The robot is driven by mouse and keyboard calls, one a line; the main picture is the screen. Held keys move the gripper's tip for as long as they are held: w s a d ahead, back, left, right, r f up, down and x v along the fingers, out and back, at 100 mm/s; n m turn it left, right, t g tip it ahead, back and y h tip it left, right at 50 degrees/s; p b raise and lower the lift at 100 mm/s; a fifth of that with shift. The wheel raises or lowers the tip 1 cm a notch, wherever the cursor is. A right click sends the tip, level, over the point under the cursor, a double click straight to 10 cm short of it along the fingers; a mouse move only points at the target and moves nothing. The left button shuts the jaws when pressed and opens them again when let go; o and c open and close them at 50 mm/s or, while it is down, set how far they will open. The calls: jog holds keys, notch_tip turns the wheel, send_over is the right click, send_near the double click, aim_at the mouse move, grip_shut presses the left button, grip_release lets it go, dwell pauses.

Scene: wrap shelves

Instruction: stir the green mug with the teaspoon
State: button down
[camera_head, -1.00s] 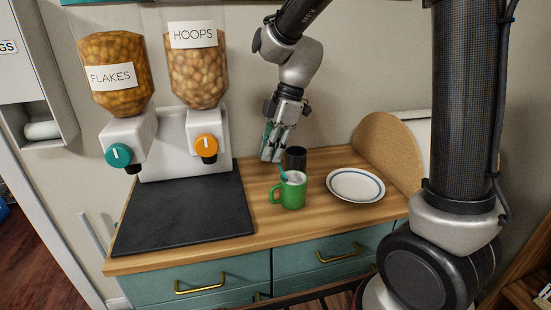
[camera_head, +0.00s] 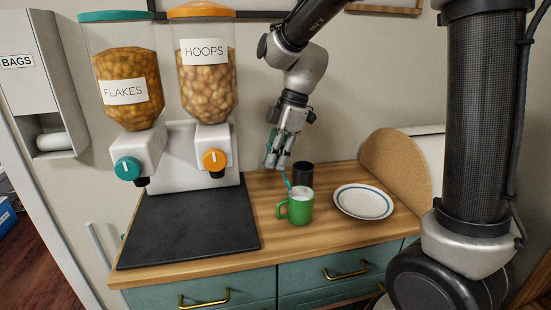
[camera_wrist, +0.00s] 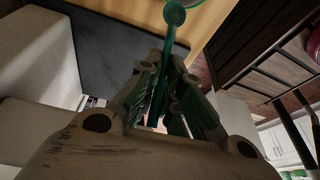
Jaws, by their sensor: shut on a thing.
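The green mug (camera_head: 299,208) stands upright on the wooden counter, with its handle to the left and something pale inside. My gripper (camera_head: 275,165) is above and slightly left of the mug, pointing down. It is shut on the teal teaspoon (camera_head: 286,180), which slants down to the mug's rim. In the wrist view the teaspoon (camera_wrist: 174,30) runs out from between the fingers (camera_wrist: 160,115), with its round end near the green mug rim (camera_wrist: 198,4) at the top edge. I cannot tell how deep the spoon reaches into the mug.
A black cup (camera_head: 302,174) stands just behind the mug. A white plate with a blue ring (camera_head: 363,202) lies to the right, before a round cork board (camera_head: 398,165). Left are a dark mat (camera_head: 190,225) and the FLAKES (camera_head: 128,85) and HOOPS (camera_head: 207,75) dispensers.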

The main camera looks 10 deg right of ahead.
jog(key=shift+r, duration=0.1)
jog(key=shift+r, duration=2.4)
